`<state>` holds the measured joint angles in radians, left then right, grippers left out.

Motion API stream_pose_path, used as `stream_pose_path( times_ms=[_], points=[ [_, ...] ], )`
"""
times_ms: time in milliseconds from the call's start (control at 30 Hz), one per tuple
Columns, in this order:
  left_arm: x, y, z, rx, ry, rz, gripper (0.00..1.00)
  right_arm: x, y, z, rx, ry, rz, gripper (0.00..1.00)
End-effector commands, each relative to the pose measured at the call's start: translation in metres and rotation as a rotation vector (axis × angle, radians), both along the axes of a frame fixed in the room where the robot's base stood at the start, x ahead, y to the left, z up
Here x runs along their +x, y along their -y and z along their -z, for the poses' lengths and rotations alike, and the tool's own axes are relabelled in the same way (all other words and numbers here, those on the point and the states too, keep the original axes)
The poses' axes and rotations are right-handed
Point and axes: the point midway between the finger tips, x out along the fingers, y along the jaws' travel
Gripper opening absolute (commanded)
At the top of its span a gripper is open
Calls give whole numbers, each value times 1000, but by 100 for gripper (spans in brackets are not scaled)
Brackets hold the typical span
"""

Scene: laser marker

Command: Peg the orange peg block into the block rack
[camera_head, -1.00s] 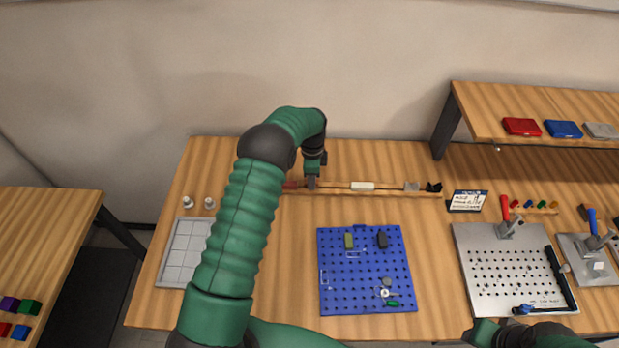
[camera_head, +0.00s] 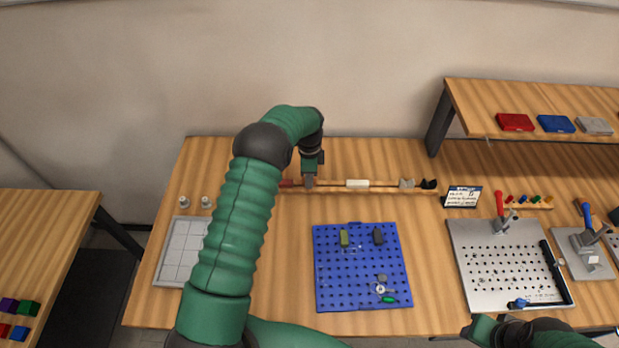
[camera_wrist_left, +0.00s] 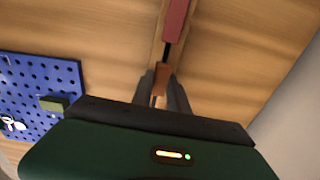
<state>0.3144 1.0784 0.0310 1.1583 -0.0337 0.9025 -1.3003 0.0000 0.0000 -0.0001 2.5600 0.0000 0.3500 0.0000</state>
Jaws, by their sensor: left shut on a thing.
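My left gripper (camera_head: 309,184) is at the long wooden rail (camera_head: 400,191), which looks like the block rack. In the left wrist view its two fingers (camera_wrist_left: 162,84) are shut on the small orange peg block (camera_wrist_left: 161,79). The block is in line with the rail, close to a red block (camera_wrist_left: 176,18). In the head view the fingers hide the orange block, and I cannot tell whether it is seated. The right arm's hand (camera_head: 484,329) shows at the bottom edge; its fingers are not clear.
On the rail, a white block (camera_head: 358,183) and grey and black pieces (camera_head: 428,184) stand right of my gripper. A blue pegboard (camera_head: 361,282) lies in front, with a silver pegboard (camera_head: 503,255) to the right. Bare table lies between rail and blue board.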

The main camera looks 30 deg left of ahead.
Motion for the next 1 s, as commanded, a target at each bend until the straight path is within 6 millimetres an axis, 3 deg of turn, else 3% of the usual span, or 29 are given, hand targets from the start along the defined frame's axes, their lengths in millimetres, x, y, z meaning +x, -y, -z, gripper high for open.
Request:
stream_pose_path(
  times_ms=[1000],
  points=[
    [0, -1, 13, -1, 0, -1, 0, 0, 0, 8, 0, 0, 0, 36]
  ],
)
